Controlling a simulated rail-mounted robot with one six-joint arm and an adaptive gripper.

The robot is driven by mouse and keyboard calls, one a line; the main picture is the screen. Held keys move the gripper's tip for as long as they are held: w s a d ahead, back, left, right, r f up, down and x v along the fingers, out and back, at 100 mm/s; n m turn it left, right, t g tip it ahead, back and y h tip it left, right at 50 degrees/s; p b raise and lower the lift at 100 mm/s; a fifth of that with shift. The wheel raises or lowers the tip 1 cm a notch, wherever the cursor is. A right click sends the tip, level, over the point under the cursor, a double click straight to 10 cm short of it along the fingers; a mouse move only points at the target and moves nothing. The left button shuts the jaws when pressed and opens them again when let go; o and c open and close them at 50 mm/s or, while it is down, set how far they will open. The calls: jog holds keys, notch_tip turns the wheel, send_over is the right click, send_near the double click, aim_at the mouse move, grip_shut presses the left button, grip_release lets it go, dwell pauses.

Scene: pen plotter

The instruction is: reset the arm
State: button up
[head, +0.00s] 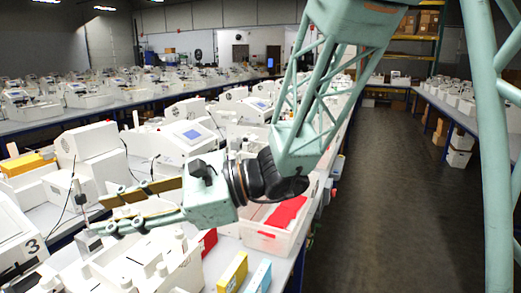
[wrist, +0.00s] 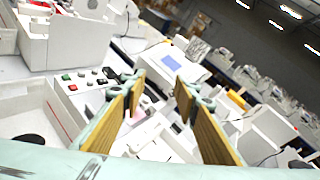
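My arm (head: 315,125), pale green with a lattice link, reaches down from the top right in the head view. It ends in my gripper (head: 98,214), which points left above the bench of white machines. The gripper has two fingers with tan pads. In the wrist view my gripper (wrist: 162,88) shows the two fingers apart, with a gap between them and nothing held. Machines show behind and through the gap. The fingers look clear of them, but the exact height above the bench cannot be told.
A machine with a blue screen (head: 193,133) stands behind the gripper. The aisle floor (head: 390,200) at right is free.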

jog(key=s+d+f+n+h, duration=0.1)
jog(key=s+d+n+h, duration=0.25)
jog(key=s+d, duration=0.5)
jog(key=s+d+f+n+h, duration=0.1)
jog(key=s+d+n+h, duration=0.3)
jog(key=d, duration=0.7)
jog(key=s+d+n+t+h, duration=0.2)
jog(key=d+t+h, duration=0.1)
jog(key=d, duration=1.2)
jog(key=s+d+n+t+h, duration=0.2)
jog(key=s+d+h, duration=0.1)
jog(key=d, duration=1.1)
jog(key=shift+s+d+f+n+t+h, duration=0.3)
jog(key=shift+d+f+n+t+h, duration=0.1)
jog(key=shift+h, duration=0.45)
